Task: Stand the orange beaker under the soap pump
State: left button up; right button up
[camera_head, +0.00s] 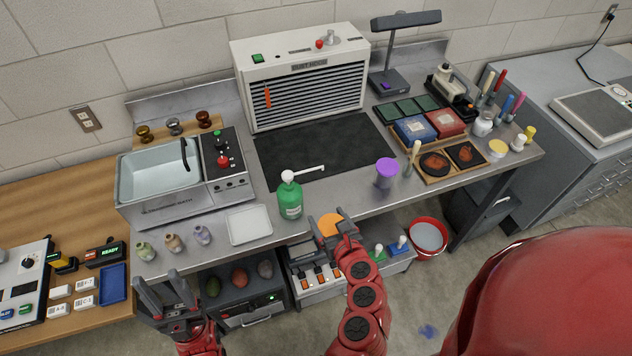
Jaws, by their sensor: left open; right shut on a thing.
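The soap pump (290,196) is a green bottle with a white head. It stands upright near the front edge of the steel bench, its long spout pointing right. The orange beaker (328,225) shows as an orange round top at the bench's front edge, to the right of and nearer than the bottle. My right gripper (336,228) is shut on it; the fingers hide its lower part, so I cannot tell whether it touches the bench. My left gripper (165,295) is open and empty, in front of the bench at the lower left.
A white tray (249,225) lies left of the bottle, beside several small vases (173,242). A purple-topped cup (386,172) stands right of the spout. A dark mat (322,148) lies behind. The bench strip below the spout looks clear.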

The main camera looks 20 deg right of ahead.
jog(key=w+b, duration=0.2)
jog(key=b, duration=0.1)
jog(key=w+d+f+b, duration=0.1)
jog(key=w+b, duration=0.5)
jog(key=shift+d+f, duration=0.2)
jog(key=shift+w+d+b, duration=0.25)
jog(key=shift+w+b, duration=0.3)
jog(key=shift+w, duration=0.5)
jog(key=x, duration=0.2)
jog(key=p+x, duration=0.1)
jog(key=x, duration=0.1)
jog(key=d+p+x, duration=0.1)
jog(key=x, duration=0.1)
jog(key=shift+d+f, duration=0.1)
jog(key=shift+f, duration=0.35)
jog(key=shift+f, duration=0.1)
